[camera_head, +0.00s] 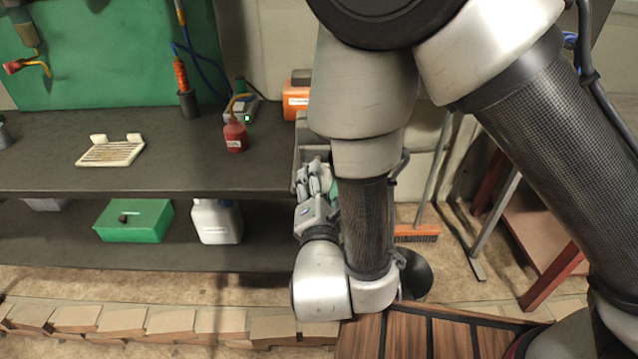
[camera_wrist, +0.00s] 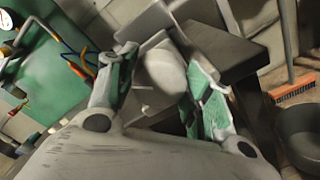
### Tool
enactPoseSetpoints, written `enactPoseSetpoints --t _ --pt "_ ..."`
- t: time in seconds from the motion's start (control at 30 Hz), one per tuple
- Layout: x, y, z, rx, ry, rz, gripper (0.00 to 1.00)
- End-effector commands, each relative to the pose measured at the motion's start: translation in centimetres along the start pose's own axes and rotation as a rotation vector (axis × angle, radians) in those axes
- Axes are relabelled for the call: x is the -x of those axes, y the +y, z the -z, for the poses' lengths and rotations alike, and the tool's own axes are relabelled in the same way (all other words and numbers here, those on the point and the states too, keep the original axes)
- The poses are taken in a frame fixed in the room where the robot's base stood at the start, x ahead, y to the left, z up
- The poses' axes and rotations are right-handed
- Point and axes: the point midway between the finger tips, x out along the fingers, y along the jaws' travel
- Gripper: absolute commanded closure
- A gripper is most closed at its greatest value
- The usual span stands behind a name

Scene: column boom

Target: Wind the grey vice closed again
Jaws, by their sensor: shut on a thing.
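The grey vice (camera_head: 308,137) sits at the right end of the dark workbench, mostly hidden behind my arm in the head view. In the wrist view, a rounded grey part of the vice (camera_wrist: 165,72) lies between my fingers. My gripper (camera_head: 314,172) is at the front of the vice, at the bench edge. Its two fingers with green pads also show in the wrist view (camera_wrist: 160,82), shut on a part of the vice. Which part of the handle or screw is held, and how wide the jaws stand, I cannot tell.
The bench top (camera_head: 60,180) holds a soap-like rack (camera_head: 112,151), a red bottle (camera_head: 235,136) and an orange box (camera_head: 296,101). A green box (camera_head: 135,220) and a white jug (camera_head: 216,222) stand on the shelf below. A dark bucket (camera_wrist: 304,138) and an orange broom (camera_wrist: 294,88) stand at right.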

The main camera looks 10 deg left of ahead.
Motion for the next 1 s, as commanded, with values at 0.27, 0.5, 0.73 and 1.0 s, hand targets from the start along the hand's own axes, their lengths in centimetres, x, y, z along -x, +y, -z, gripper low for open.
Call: enactPoseSetpoints --t 0.27,0.5,0.73,1.0 --pt "0.09 -0.26 0.14 -0.255 0.005 0.004 0.74" --pt "0.09 -0.32 0.16 -0.481 0.005 0.004 0.74" --pt "0.09 -0.36 0.18 -0.673 0.004 0.005 0.74" --pt "0.09 -0.38 0.2 -0.828 0.003 0.005 0.74"
